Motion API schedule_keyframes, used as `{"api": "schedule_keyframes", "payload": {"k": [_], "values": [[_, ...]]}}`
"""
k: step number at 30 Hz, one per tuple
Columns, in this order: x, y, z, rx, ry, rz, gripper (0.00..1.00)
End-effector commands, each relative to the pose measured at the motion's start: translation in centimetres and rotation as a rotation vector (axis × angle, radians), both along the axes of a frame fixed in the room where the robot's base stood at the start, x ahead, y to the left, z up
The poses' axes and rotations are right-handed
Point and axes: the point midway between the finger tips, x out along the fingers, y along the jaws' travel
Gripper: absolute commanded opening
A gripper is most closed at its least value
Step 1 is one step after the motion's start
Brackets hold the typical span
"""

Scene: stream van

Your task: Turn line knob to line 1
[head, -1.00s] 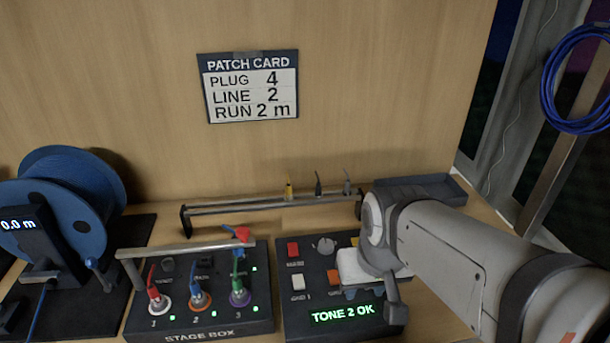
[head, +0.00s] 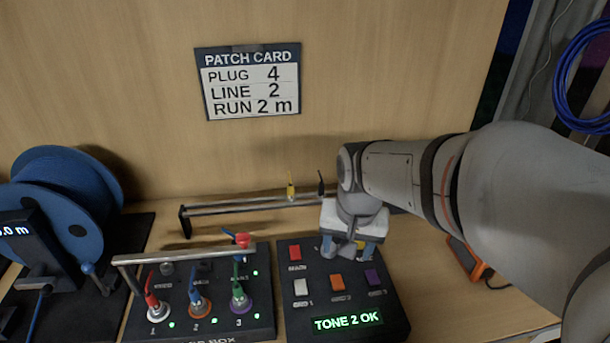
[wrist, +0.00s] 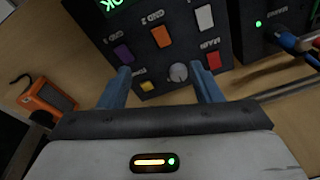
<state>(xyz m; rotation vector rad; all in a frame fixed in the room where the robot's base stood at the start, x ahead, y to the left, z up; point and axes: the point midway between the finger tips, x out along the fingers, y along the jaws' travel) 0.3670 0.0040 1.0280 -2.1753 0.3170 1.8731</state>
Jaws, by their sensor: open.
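The line knob (wrist: 179,72) is a small round grey knob on the dark control box (head: 395,312). In the wrist view it lies between my two blue fingers, nearer the right one; its setting is too small to read. In the head view my gripper (head: 347,250) covers it. My gripper (wrist: 161,78) is open, above the back part of the box, and holds nothing. The green screen (head: 347,322) reads TONE 2 OK. The patch card (head: 250,83) on the wall reads PLUG 4, LINE 2, RUN 2 m.
A red button (head: 295,252) and a yellow button (wrist: 147,86) flank the knob. White, orange and purple buttons sit nearer the screen. The stage box (head: 130,320) with several plugs stands left. A metal rail (head: 245,206) runs behind. An orange device (head: 462,257) lies right.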

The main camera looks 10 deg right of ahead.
Motion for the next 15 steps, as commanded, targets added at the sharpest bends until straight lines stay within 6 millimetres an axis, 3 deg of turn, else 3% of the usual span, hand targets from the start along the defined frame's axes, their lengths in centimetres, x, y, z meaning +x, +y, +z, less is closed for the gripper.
{"api": "schedule_keyframes", "payload": {"k": [9,15], "values": [[8.3,0.1,-2.5,0.044,0.100,-0.447,0.58],[11.3,0.2,-4.6,0.051,0.133,-0.639,0.58]]}}
